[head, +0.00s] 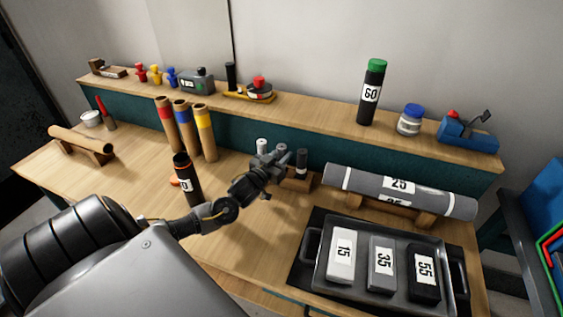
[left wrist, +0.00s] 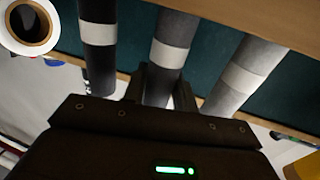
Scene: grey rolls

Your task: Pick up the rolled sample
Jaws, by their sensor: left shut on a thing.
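My left gripper (head: 270,167) is at the small rolls in the middle of the bench. In the left wrist view its fingers (left wrist: 165,88) are shut on the middle grey roll (left wrist: 173,30), which has a pale band. A black banded roll (left wrist: 98,65) stands on one side and a light grey banded roll (left wrist: 250,50) on the other, both apart from the fingers. In the head view the dark roll (head: 302,158) and the pale roll (head: 262,146) show beside the gripper, which largely hides the held roll. Its lower end is out of the wrist view. My right gripper is out of view.
A wooden block (head: 298,181) is under the small rolls. A black roll with an orange rim (head: 187,182) stands left of my left arm. A large grey roll (head: 400,190) lies on a cradle at right, behind a tray (head: 318,262) of numbered blocks. Cardboard tubes (head: 205,140) stand behind.

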